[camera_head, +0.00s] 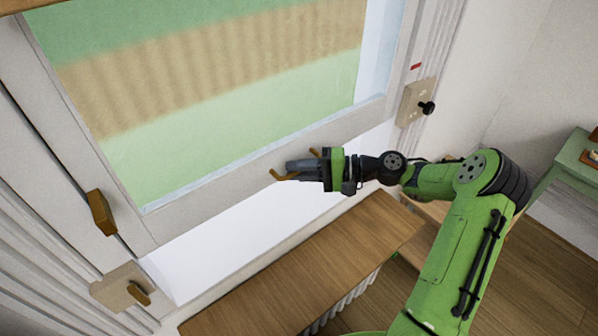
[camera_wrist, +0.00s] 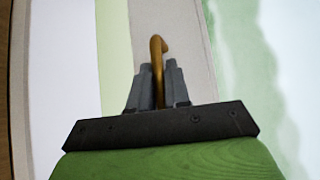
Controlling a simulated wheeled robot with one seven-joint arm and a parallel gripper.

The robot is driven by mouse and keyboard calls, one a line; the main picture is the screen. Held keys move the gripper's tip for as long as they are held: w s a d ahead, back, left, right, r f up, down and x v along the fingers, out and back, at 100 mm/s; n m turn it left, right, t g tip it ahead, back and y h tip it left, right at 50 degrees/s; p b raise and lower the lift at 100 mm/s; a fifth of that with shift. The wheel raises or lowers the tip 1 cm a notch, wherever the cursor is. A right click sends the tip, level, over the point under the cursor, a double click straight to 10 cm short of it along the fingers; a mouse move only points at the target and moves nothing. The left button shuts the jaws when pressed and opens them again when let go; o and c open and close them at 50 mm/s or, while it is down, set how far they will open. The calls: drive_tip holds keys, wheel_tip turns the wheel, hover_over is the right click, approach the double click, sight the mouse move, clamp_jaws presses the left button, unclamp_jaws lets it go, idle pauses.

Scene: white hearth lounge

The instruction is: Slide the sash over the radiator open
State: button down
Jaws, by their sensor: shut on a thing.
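The white-framed sash (camera_head: 215,195) holds a pane with green and tan bands behind it. Its bottom rail slants up to the right above the radiator's wooden cover (camera_head: 310,262). A brass hook-shaped handle (camera_head: 281,176) is on the rail. My gripper (camera_head: 298,169) reaches it from the right and is shut on it. In the wrist view the handle (camera_wrist: 157,60) stands between the two grey fingers of my gripper (camera_wrist: 158,90), its bent tip showing past them. A bright white band lies below the rail; I cannot tell whether it is opening or sill.
A brass catch (camera_head: 101,212) is on the left frame, above a beige plate with a brass lever (camera_head: 138,293). A beige plate with a black knob (camera_head: 427,107) is on the right frame, below a red mark (camera_head: 415,66). A green table (camera_head: 572,170) stands far right.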

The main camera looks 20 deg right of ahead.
wheel_tip(320, 180, up, 2)
drive_tip(key=shift+r+p, duration=0.1)
drive_tip(key=shift+p, duration=0.3)
drive_tip(key=shift+f, duration=0.2)
drive_tip(key=c, duration=1.2)
unclamp_jaws()
drive_tip(key=p+v, duration=0.1)
drive_tip(key=v, duration=1.5)
